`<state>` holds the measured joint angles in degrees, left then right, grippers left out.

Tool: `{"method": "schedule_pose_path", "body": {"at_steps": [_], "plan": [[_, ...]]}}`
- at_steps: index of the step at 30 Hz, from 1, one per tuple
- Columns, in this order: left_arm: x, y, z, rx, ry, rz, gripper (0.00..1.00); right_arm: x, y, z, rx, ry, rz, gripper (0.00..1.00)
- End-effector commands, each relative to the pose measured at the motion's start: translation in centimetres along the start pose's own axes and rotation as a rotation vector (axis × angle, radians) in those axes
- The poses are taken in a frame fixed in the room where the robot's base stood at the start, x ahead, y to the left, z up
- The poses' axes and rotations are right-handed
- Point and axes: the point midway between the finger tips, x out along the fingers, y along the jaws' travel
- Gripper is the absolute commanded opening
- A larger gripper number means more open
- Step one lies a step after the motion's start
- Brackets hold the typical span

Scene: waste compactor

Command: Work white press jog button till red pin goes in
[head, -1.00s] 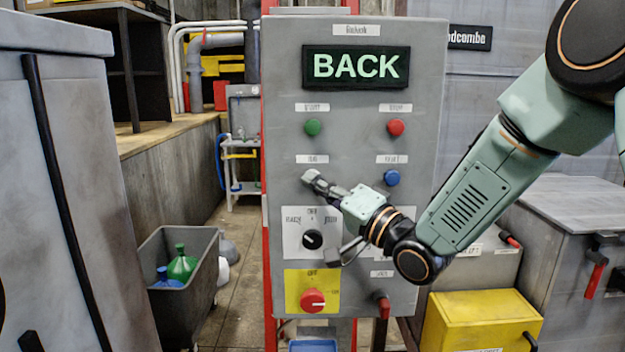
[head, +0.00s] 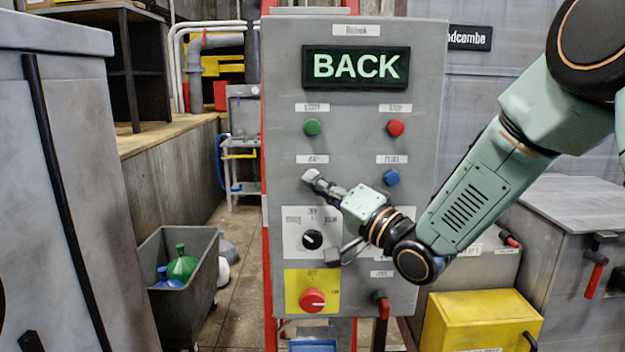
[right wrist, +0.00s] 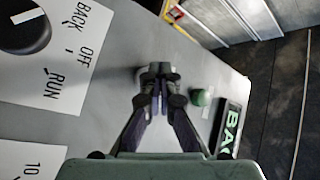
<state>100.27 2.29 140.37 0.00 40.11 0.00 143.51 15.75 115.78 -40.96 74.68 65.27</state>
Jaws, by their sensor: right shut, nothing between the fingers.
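The grey control panel (head: 350,130) stands in front of me, its display (head: 356,67) reading BACK. My right gripper (head: 316,182) is shut and empty, its fingertips at the panel face just below a small label on the left side. In the right wrist view the closed fingertips (right wrist: 158,76) are against or very near the panel. My left gripper is not in view.
The panel also has a green button (head: 312,127), a red button (head: 396,128), a blue button (head: 391,178), a black selector knob (head: 312,239) and a red knob on yellow (head: 312,300). A yellow box (head: 482,320) stands at lower right, a dark bin (head: 190,305) at lower left.

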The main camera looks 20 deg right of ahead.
Motion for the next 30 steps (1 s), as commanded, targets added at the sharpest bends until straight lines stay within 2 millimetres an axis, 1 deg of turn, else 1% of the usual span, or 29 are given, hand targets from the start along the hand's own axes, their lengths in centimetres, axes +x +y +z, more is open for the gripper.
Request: {"method": "schedule_pose_path", "body": {"at_steps": [22, 30], "plan": [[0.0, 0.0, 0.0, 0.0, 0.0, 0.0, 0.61, 0.0, 0.02, -0.04, 0.0, 0.001, 0.001, 0.0], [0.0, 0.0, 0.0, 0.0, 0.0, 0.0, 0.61, -0.71, -0.34, 0.42, 0.0, 0.001, 0.001, 0.0]]}}
